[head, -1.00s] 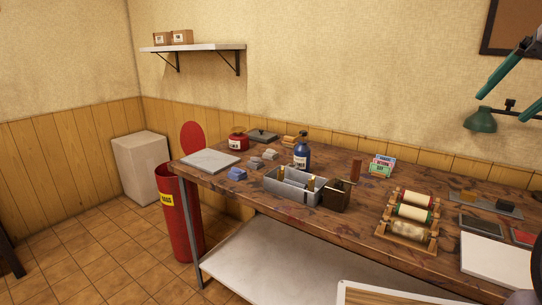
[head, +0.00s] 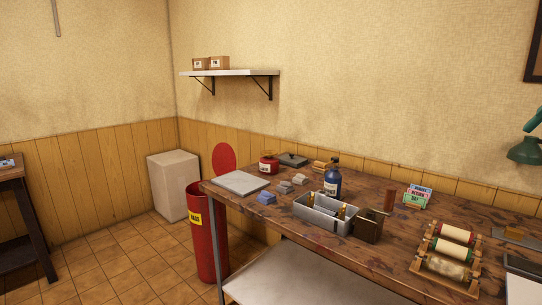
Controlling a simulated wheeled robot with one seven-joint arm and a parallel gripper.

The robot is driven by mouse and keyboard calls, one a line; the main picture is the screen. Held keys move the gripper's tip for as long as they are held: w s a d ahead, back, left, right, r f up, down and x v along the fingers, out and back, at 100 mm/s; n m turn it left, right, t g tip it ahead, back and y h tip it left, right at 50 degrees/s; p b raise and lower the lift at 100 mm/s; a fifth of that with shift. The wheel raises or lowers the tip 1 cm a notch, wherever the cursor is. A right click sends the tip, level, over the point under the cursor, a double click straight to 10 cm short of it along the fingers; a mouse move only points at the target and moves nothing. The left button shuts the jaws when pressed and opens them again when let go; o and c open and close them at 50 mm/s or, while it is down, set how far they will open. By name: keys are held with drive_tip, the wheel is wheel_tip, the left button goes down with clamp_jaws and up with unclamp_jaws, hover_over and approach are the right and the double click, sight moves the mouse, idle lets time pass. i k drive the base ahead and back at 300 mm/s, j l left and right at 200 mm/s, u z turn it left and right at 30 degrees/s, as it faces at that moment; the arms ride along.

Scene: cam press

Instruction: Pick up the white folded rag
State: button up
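Several small folded cloths lie in a row on the wooden workbench (head: 385,262), toward its left end. The nearest is a blue folded rag (head: 266,197). Behind it are a greyish folded rag (head: 285,187) and a paler, whitish folded rag (head: 300,179). I cannot tell for sure which of these two is the white one. They lie right of a flat pale slab (head: 241,182). My gripper is not in view.
A blue bottle (head: 332,182) and a grey divided caddy (head: 314,215) stand right of the rags. A red can (head: 268,166) sits behind them. A red bin (head: 205,245) stands on the floor at the bench's left end. Tiled floor (head: 110,275) lies clear left of it.

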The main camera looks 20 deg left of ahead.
sight(301, 180)
drive_tip(key=i+j, duration=0.15)
drive_tip(key=j, duration=0.3)
drive_tip(key=i+j, duration=0.15)
drive_tip(key=j, duration=0.3)
drive_tip(key=i+j+z, duration=0.1)
drive_tip(key=j, duration=0.4)
drive_tip(key=i+j, duration=0.15)
drive_tip(key=j, duration=0.3)
drive_tip(key=i+j, duration=0.1)
drive_tip(key=j, duration=0.35)
drive_tip(key=i+j+z, duration=0.1)
drive_tip(key=j, duration=0.4)
drive_tip(key=i+j, duration=0.15)
drive_tip(key=j, duration=0.3)
